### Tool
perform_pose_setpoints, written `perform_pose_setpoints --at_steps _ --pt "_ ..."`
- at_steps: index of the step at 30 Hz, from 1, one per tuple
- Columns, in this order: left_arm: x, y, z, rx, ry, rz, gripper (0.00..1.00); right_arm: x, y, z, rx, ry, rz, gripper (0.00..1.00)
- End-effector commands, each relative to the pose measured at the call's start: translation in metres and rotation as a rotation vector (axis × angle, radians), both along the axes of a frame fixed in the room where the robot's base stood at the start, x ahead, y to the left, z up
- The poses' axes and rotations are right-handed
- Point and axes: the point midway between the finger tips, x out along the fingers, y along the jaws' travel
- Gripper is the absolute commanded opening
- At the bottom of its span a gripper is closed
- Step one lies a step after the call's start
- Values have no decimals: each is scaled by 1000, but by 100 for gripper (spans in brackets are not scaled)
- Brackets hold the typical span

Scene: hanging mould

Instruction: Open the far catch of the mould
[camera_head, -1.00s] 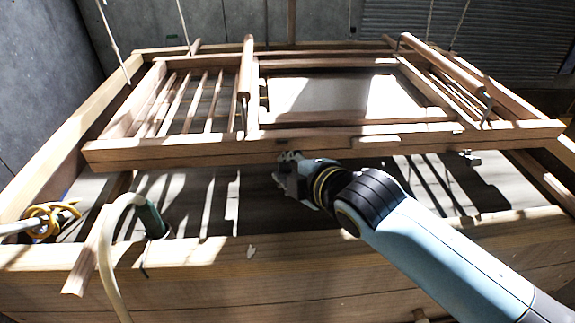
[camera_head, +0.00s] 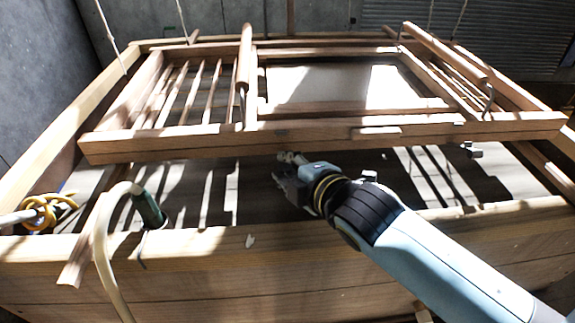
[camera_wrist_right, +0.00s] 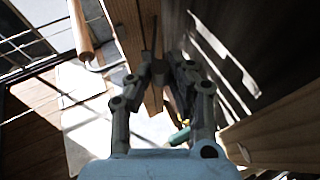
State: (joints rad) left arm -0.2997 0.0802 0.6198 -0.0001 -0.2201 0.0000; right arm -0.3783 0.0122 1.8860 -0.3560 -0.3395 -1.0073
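The mould (camera_head: 200,143) is a wooden frame with slatted bays and a pale panel (camera_head: 330,88), hanging on cords. A short wooden bar (camera_head: 376,133) sits on its front rail; I cannot tell whether it is a catch. A small grey metal fitting (camera_head: 471,150) shows under the right of that rail. I cannot pick out the far catch for certain. My right gripper (camera_head: 283,167) is just below and in front of the front rail, apart from it in the head view. In the right wrist view its fingertips (camera_wrist_right: 168,68) are close together; any gap is unclear. My left gripper is out of view.
A wooden vat (camera_head: 300,265) lies under the mould, its front wall nearest me. A pale hose (camera_head: 103,245) with a green end (camera_head: 149,210) hooks over that wall. Yellow coils (camera_head: 47,208) lie at left. Free space shows between rail and vat wall.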

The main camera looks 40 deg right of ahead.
Motion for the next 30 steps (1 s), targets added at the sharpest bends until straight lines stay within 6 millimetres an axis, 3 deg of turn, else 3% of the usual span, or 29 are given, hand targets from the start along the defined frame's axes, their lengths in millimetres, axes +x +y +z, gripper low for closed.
perform_pose_setpoints --at_steps 5,14,17,30 --pt "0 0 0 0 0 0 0 0 0 0 0 0 0 40" --pt "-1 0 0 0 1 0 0 -3 0 1 0 -1 1 40" --pt "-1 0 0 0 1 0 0 -14 2 5 0 -1 1 40" --pt "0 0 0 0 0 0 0 -97 12 38 1 1 -1 40"
